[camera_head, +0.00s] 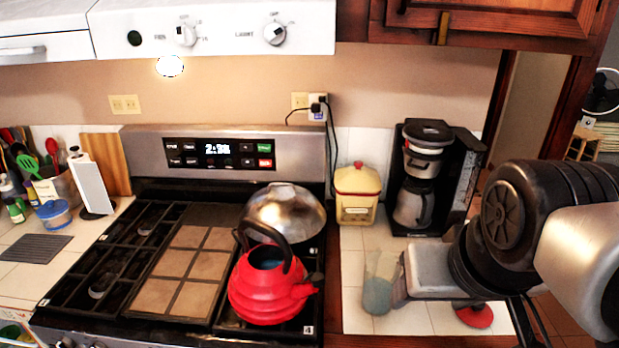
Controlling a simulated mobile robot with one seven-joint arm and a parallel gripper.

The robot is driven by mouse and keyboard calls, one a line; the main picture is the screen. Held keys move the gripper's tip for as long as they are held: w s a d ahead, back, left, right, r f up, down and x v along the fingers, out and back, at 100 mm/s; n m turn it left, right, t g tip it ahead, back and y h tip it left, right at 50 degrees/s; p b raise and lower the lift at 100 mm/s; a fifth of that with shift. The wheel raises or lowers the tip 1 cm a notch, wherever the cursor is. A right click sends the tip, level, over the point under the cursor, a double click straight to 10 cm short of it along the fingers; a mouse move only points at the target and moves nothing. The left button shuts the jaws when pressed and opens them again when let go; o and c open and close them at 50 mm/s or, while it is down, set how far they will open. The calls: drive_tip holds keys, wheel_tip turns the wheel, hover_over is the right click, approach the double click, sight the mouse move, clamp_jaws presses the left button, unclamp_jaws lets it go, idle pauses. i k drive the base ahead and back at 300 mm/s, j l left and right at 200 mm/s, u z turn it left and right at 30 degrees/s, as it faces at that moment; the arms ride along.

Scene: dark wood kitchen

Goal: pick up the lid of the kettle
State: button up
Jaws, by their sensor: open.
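The red kettle (268,290) stands on the right front burner of the stove, with its black handle raised. Its top is open and shows a dark inside. A small red disc with a dark knob, which looks like the kettle lid (477,318), lies on the white tiled counter to the right of the stove. My gripper (399,284) reaches in from the right over this counter, between the kettle and the lid in the picture. Its body covers the counter just behind the lid. It is open, and I see nothing held in it. Its fingertips are hard to make out.
A clear glass (377,292) stands by my gripper's tip, close to it in the picture. A coffee maker (425,175) and a cream canister (357,192) stand behind. A metal dome (285,210) sits behind the kettle.

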sight(480, 316)
drive_tip(key=l, duration=1.3)
